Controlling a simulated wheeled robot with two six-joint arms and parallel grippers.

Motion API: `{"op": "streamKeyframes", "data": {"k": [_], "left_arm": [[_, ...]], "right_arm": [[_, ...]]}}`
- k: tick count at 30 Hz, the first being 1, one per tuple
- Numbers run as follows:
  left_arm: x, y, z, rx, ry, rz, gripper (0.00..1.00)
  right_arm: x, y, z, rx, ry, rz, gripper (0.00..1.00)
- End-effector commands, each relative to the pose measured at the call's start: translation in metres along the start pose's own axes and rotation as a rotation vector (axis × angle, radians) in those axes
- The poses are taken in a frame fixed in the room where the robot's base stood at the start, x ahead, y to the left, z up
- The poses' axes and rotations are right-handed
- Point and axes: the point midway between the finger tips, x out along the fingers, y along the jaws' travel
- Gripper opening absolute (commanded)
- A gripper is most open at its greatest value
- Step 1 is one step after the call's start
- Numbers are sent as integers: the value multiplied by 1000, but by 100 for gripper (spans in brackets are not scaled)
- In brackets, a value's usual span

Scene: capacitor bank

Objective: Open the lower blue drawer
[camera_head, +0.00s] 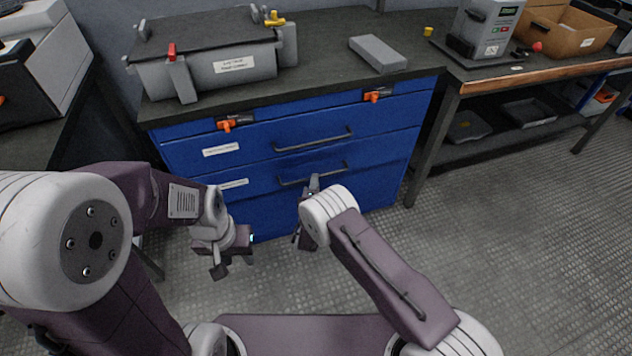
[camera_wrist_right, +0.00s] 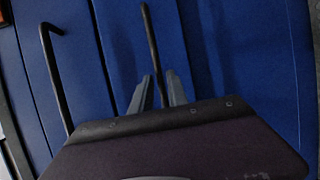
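The lower blue drawer (camera_head: 262,190) is closed, in the front of the blue cabinet. Its dark bar handle (camera_head: 295,182) shows partly in the head view. My right gripper (camera_head: 314,184) is at this handle, its fingers partly hidden by its own wrist. In the right wrist view the lower handle (camera_wrist_right: 152,45) runs between the two grey fingers of the right gripper (camera_wrist_right: 160,78), with a visible gap, so the gripper looks open around it. My left gripper (camera_head: 234,268) is open and empty, low in front of the cabinet's left part.
The upper blue drawer (camera_head: 255,150) is closed, and its handle (camera_head: 313,140) also shows in the right wrist view (camera_wrist_right: 55,85). Orange latches (camera_head: 228,124) sit above the drawers. A grey box-shaped unit (camera_head: 215,65) and a grey block (camera_head: 378,53) lie on the countertop. Floor at right is clear.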

Motion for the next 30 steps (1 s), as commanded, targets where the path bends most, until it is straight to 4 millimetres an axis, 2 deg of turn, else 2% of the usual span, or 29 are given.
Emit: {"op": "streamKeyframes", "data": {"k": [1,7,15,17,18,30], "left_arm": [[11,0,1,0,0,0,36],[20,0,2,0,0,0,36],[19,0,2,0,0,0,36],[19,0,2,0,0,0,36],[19,0,2,0,0,0,36],[19,0,2,0,0,0,36]], "right_arm": [[11,-5,1,3,-3,2,20],[33,-2,0,1,0,1,20],[35,0,0,-1,0,0,20],[34,0,0,-1,0,0,3],[34,0,0,0,0,0,0],[34,0,0,0,0,0,0]]}}
